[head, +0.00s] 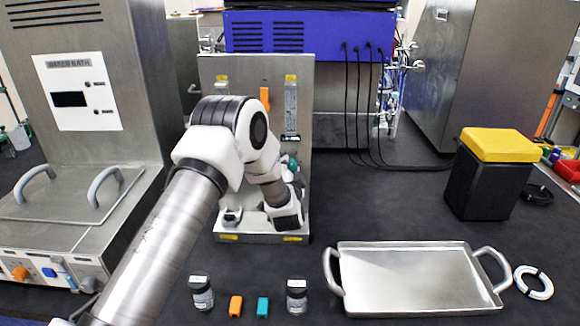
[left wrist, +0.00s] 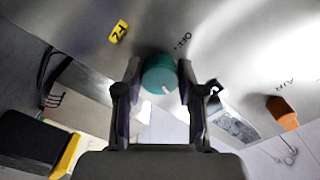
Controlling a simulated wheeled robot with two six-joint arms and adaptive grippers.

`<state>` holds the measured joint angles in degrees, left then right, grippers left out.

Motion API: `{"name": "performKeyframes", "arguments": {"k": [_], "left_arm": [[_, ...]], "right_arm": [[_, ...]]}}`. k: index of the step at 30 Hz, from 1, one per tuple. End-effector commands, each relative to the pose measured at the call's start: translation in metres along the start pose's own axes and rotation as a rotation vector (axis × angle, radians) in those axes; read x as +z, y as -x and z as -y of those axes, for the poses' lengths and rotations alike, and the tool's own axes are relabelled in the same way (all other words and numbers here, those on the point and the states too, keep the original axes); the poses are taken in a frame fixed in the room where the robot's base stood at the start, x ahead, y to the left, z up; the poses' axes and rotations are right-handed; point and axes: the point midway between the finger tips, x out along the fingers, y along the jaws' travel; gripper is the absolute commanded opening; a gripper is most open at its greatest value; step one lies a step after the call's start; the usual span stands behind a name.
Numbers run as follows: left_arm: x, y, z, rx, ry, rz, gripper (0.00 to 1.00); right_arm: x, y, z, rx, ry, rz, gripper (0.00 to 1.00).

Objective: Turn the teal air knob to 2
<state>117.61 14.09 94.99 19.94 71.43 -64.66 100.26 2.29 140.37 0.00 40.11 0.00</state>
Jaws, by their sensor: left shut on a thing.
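The teal air knob (left wrist: 158,74) sits on a grey metal panel, between the two fingers of my left gripper (left wrist: 159,66) in the left wrist view. The fingers are shut on its sides. A white pointer mark shows on the knob's edge nearest the wrist camera. The printed words OFF and AIR and a yellow label (left wrist: 118,32) are on the panel near it. In the head view a bit of teal (head: 292,164) shows beside my left wrist on the upright panel (head: 215,75); the arm hides most of that area. My right gripper is not in view.
An orange part (left wrist: 283,112) is on the panel near the AIR print. On the bench are a metal tray (head: 415,275), a black bin with a yellow lid (head: 498,145), two small jars (head: 201,293), and orange and teal pieces (head: 236,306). A water bath (head: 85,90) stands left.

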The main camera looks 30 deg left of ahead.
Motion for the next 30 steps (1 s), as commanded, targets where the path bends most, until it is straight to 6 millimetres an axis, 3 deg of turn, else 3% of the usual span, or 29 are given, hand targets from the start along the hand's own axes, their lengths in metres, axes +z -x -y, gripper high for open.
{"name": "performKeyframes", "arguments": {"k": [12,27,28,30], "left_arm": [[0.0003,0.0005,-0.0015,0.004,-0.197,0.0,0.04],[0.0007,0.0007,-0.0021,0.004,-0.22,0.0,0.04],[0.0007,0.0007,-0.0021,0.004,-0.22,0.0,0.42],[0.0007,0.0007,-0.002,0.004,-0.22,0.0,0.64]], "right_arm": [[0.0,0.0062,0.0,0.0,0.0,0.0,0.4],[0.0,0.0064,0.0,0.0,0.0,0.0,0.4],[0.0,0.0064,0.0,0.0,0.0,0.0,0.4],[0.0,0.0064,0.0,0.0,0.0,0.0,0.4]]}}
